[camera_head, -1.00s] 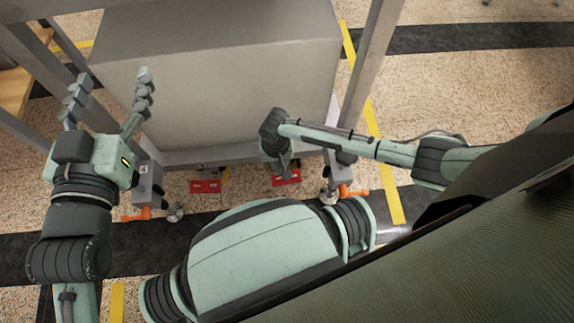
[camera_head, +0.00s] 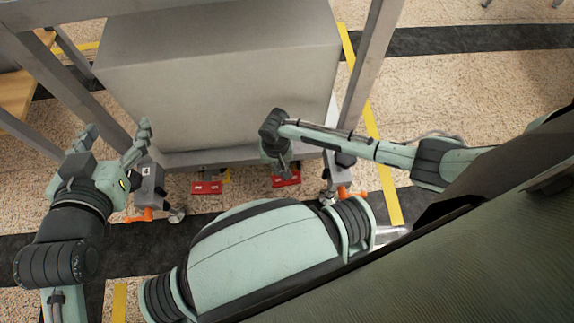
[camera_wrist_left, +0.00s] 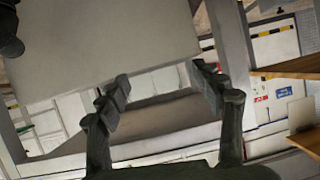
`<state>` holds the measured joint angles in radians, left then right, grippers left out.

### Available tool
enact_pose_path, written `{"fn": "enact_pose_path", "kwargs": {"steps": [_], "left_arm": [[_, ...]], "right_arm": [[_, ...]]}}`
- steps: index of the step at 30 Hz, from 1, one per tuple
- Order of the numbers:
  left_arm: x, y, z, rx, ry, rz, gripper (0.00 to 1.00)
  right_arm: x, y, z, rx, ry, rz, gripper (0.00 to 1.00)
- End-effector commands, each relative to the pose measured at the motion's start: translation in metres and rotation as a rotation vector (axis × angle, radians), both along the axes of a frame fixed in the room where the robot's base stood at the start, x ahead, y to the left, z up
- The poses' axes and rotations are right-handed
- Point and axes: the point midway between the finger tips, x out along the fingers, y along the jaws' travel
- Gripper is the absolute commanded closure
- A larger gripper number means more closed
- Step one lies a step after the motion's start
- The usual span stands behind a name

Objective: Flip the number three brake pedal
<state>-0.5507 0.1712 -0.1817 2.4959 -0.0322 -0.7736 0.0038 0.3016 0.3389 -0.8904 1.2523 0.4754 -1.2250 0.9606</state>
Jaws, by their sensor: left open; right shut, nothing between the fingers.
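Two orange brake pedals show at the foot of the metal frame in the head view. The left pedal (camera_head: 139,215) is on a caster below a grey bracket marked 4 (camera_head: 147,171). The right pedal (camera_head: 351,192) is on a caster at the right leg; I can read no number there. My left gripper (camera_head: 116,130) is open and empty, above and left of the number 4 bracket; its spread fingers also show in the left wrist view (camera_wrist_left: 160,84). My right gripper (camera_head: 283,168) is shut and empty, pointing down left of the right pedal and apart from it.
A large grey box (camera_head: 220,85) fills the frame behind the grippers. Metal posts (camera_head: 372,60) stand at its sides. Two red items (camera_head: 206,188) lie low under the front edge. Yellow tape (camera_head: 371,120) marks the speckled floor at the right.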

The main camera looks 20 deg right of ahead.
Motion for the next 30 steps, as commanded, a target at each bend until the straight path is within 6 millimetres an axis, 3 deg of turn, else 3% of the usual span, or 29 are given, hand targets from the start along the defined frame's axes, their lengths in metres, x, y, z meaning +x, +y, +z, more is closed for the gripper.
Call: {"fn": "enact_pose_path", "kwargs": {"steps": [15, 30], "left_arm": [[-0.016, 0.024, -0.028, 0.063, 0.158, 0.043, 0.33], [-0.017, 0.026, -0.031, 0.067, 0.17, 0.046, 0.33]], "right_arm": [[0.0, 0.0, 0.006, 0.0, 0.0, 0.0, 1.0], [0.0, 0.0, 0.006, 0.0, 0.0, 0.0, 1.0]]}}
